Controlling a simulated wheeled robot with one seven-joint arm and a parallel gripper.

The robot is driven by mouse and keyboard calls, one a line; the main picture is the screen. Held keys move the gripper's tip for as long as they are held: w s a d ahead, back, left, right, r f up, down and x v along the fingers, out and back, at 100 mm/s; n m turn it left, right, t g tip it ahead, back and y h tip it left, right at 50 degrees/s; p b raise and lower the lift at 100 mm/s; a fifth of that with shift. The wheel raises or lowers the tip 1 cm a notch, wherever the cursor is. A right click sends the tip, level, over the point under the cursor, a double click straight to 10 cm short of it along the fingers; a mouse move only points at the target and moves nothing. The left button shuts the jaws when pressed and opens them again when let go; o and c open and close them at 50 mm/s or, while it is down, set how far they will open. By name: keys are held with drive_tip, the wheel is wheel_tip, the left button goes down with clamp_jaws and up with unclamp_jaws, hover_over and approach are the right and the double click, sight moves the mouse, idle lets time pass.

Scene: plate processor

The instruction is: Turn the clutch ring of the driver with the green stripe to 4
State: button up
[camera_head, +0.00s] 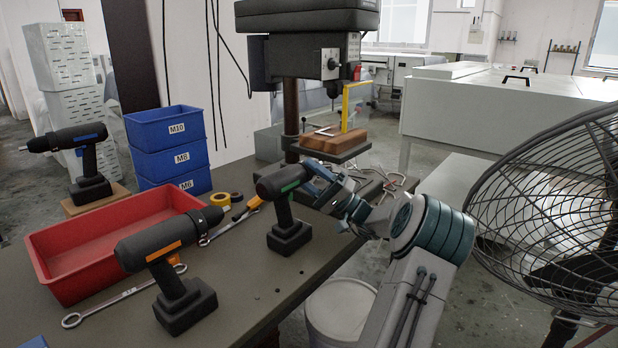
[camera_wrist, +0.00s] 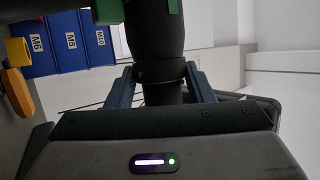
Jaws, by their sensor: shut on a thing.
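The driver with the green stripe (camera_head: 283,184) stands upright on its battery foot on the bench, its nose pointing right toward my arm. My gripper (camera_head: 320,182) is at its nose end and hides the clutch ring in the head view. In the wrist view the two blue fingers of my gripper (camera_wrist: 162,80) are closed on either side of the dark clutch ring (camera_wrist: 160,71). The driver's dark body with green marks (camera_wrist: 108,12) extends upward beyond it.
A driver with an orange stripe (camera_head: 168,249) stands front left, one with a blue stripe (camera_head: 78,139) back left. A red tray (camera_head: 60,285), blue bins (camera_head: 168,158), yellow tape (camera_head: 220,199) and wrenches lie around. A drill press (camera_head: 291,100) stands behind; a fan (camera_head: 560,200) is right.

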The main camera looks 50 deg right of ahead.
drive_tip(key=o, duration=1)
drive_tip(key=p+v, duration=0.1)
drive_tip(key=v, duration=1.3)
drive_tip(key=shift+r, duration=0.1)
